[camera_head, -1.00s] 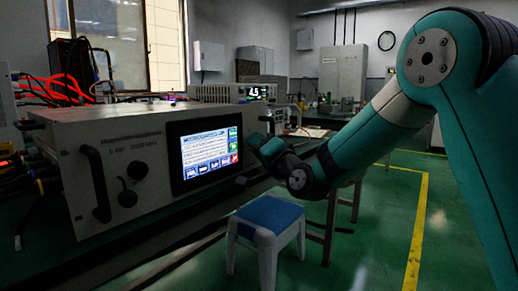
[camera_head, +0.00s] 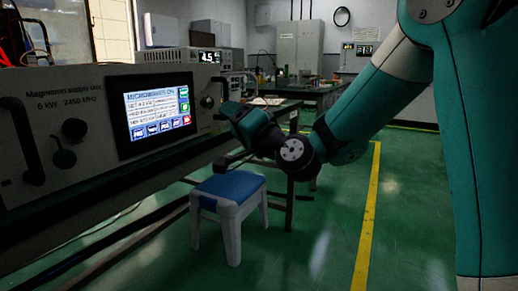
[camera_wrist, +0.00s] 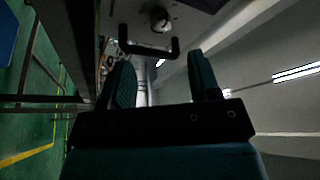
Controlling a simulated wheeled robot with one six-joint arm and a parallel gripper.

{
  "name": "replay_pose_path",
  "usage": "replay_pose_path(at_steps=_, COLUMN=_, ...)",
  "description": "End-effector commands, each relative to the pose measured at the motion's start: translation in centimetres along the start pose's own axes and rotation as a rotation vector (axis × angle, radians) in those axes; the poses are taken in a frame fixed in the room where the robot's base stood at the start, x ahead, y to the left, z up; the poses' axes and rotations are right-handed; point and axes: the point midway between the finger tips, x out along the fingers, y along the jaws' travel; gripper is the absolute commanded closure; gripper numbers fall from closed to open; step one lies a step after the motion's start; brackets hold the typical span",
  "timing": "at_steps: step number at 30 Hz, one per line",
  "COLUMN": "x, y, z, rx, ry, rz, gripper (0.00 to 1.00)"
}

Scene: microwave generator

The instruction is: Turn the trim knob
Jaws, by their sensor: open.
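The generator's front panel (camera_head: 100,165) fills the left of the head view, with a lit screen (camera_head: 160,108). A round knob (camera_head: 207,102) sits right of the screen; two dark knobs, an upper one (camera_head: 74,128) and a lower one (camera_head: 64,158), sit left of it. No trim label is readable. My gripper (camera_head: 226,110) is at the panel's right end, near the right knob; contact cannot be told. In the wrist view my gripper (camera_wrist: 163,75) is open and empty. A round knob (camera_wrist: 160,20) shows ahead of it, beyond a dark handle (camera_wrist: 148,47).
A dark handle (camera_head: 22,140) stands out at the panel's left. A blue-topped stool (camera_head: 228,187) stands on the green floor below my gripper. Another instrument with a lit display (camera_head: 208,56) is behind.

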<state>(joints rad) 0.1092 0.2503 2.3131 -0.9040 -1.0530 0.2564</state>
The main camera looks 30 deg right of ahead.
Motion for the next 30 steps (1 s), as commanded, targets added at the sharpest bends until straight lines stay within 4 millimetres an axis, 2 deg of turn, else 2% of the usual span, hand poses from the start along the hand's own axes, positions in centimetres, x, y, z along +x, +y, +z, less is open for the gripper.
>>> replay_pose_path(at_steps=1, x=-1.6, y=0.7, z=0.2, rx=-0.001, ry=0.005, rz=0.002, gripper=0.44)
replay_pose_path(at_steps=6, x=-5.4, y=0.6, z=0.2, rx=-0.002, ry=0.004, rz=0.002, gripper=0.44)
replay_pose_path(at_steps=12, x=-7.9, y=0.3, z=0.1, rx=0.0, ry=0.002, rz=0.001, gripper=0.44)
replay_pose_path(at_steps=17, x=-8.5, y=0.1, z=0.0, rx=-0.001, ry=0.0, rz=0.001, gripper=0.44)
replay_pose_path(at_steps=30, x=-8.5, y=0.0, z=0.0, rx=0.0, ry=-0.002, rz=0.001, gripper=0.44)
